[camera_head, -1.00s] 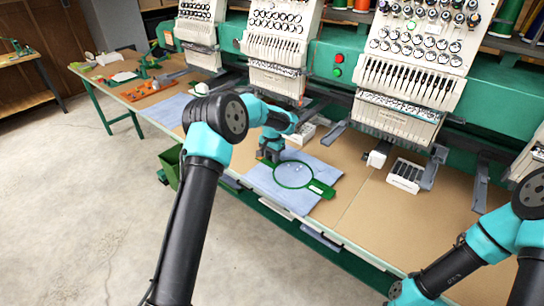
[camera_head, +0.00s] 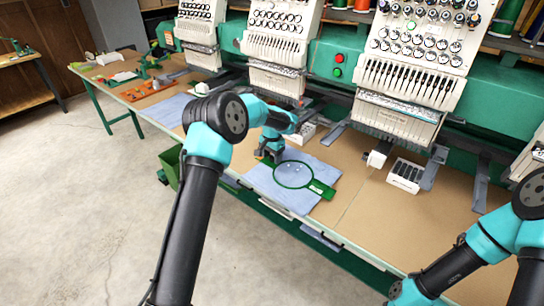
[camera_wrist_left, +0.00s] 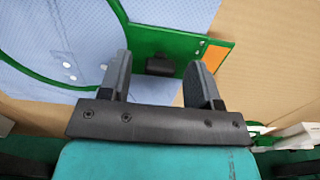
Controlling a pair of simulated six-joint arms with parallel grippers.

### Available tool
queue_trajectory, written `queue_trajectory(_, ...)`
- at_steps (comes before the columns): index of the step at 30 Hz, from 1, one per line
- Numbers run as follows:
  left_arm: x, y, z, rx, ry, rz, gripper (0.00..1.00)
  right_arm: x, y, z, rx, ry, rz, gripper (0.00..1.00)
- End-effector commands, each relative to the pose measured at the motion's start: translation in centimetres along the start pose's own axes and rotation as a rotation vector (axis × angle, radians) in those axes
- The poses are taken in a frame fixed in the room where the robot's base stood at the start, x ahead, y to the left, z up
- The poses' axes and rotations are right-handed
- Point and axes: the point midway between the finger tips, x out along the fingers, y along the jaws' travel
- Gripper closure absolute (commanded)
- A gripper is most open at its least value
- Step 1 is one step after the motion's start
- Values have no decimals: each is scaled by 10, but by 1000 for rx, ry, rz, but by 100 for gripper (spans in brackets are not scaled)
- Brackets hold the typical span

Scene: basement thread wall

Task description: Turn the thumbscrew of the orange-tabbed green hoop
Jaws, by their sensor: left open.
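The green hoop (camera_head: 276,184) lies on a pale blue cloth (camera_head: 314,207) on the table, with a green bracket at its right. In the left wrist view the hoop (camera_wrist_left: 40,76) shows in part, with a green bracket that carries an orange tab (camera_wrist_left: 214,54). A small dark thumbscrew (camera_wrist_left: 159,66) sits on the near edge of that bracket. My left gripper (camera_head: 270,158) is over the hoop's far left side, pointing down. In the left wrist view my left gripper (camera_wrist_left: 158,76) is open, its fingers on either side of the thumbscrew, with gaps showing. My right gripper is out of frame.
Embroidery machine heads (camera_head: 281,40) stand along the back of the table. A white compartment tray (camera_head: 405,175) is to the right of the hoop. An orange tray (camera_head: 150,87) lies far left. Bare tabletop (camera_head: 360,215) lies right of the cloth.

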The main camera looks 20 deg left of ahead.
Motion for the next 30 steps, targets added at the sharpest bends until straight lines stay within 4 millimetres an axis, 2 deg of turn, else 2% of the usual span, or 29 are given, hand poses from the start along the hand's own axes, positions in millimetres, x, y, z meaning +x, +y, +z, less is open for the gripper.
queue_trajectory(8, -4, 0, 0, 0, 1, 0, 43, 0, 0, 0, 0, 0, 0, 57)
queue_trajectory(13, -19, 0, -1, -1, 3, -1, 43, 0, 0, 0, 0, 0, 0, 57)
queue_trajectory(30, -126, 0, -1, 1, 4, -1, 43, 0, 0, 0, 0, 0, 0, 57)
